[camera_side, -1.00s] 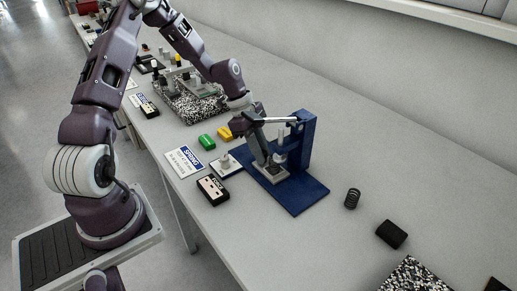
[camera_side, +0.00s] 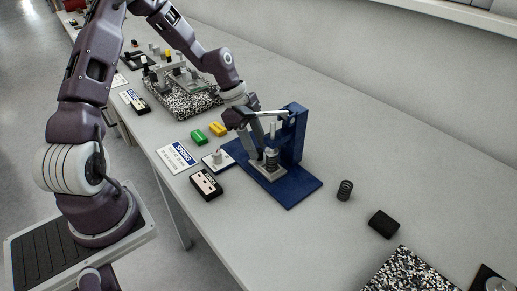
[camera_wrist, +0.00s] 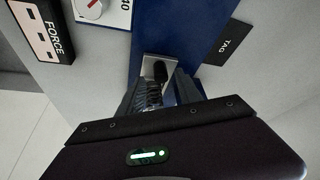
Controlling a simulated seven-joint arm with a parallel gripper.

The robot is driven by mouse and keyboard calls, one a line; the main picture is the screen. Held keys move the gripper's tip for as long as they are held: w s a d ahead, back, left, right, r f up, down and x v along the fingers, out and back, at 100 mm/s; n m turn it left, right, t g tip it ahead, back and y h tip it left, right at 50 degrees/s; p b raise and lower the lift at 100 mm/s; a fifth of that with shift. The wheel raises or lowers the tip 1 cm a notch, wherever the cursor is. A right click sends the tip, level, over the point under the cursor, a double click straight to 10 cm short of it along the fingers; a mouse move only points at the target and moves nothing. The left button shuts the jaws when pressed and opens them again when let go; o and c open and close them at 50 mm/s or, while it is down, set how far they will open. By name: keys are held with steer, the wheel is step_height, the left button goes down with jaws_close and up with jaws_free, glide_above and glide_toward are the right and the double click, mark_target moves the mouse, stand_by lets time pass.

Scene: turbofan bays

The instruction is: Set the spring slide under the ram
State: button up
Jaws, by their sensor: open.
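The spring slide, a small pale metal plate (camera_side: 268,174), lies on the blue base of the press with a dark coil spring (camera_side: 271,159) upright on it. It appears beneath the ram (camera_side: 272,131) of the press; exact alignment cannot be told. My gripper (camera_side: 258,145) is open beside the spring, on its left and above the plate. In the wrist view, my gripper's fingers (camera_wrist: 160,92) stand on both sides of the spring (camera_wrist: 153,95), with the pale plate (camera_wrist: 150,62) beyond. The fingers partly hide the spring there.
The blue press column (camera_side: 297,135) stands close to the gripper.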

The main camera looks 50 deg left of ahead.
steer(key=w+a+r+n+t+y, duration=0.1)
steer(key=w+r+n+t+y, duration=0.2)
steer(key=r, duration=0.7)
steer(key=w+r+n+t, duration=0.2)
steer(key=w+r+n, duration=0.3)
steer(key=r, duration=0.5)
steer(key=s+d+r+n+t, duration=0.1)
steer(key=s+d+r+n, duration=0.1)
steer(key=s+d+r, duration=0.3)
steer(key=s+d+f+n+g, duration=0.1)
steer(key=s+d, duration=0.1)
steer(key=s, duration=1.2)
steer(key=s+d+f+n+g+y, duration=0.1)
steer(key=s+d, duration=0.1)
steer(key=s, duration=1.1)
steer(key=shift+s+d+f+n, duration=0.15)
steer(key=shift+s+f+n, duration=0.15)
steer(key=shift+s+f, duration=0.1)
